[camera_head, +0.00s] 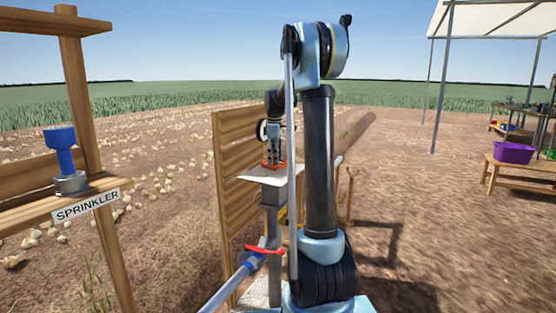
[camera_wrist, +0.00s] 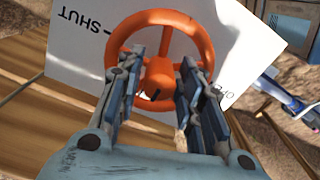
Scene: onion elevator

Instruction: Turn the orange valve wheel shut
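The orange valve wheel (camera_head: 264,166) sits on a white plate on top of a grey post, with my gripper (camera_head: 273,155) right above it. In the wrist view the wheel (camera_wrist: 205,44) fills the top middle, with its round hub (camera_wrist: 159,72) at the centre. My gripper (camera_wrist: 162,68) has its two fingers apart, one on each side of the hub and over the wheel. Whether they touch the wheel is unclear. The white plate (camera_wrist: 75,45) reads "SHUT" on the left; lettering on the right is mostly hidden by the wheel and a finger.
A wooden slatted panel (camera_head: 229,180) stands just left of the post. A grey-blue pipe with a red lever (camera_head: 262,250) runs low in front. Open dirt lies right, before a bench with a purple tub (camera_head: 513,152).

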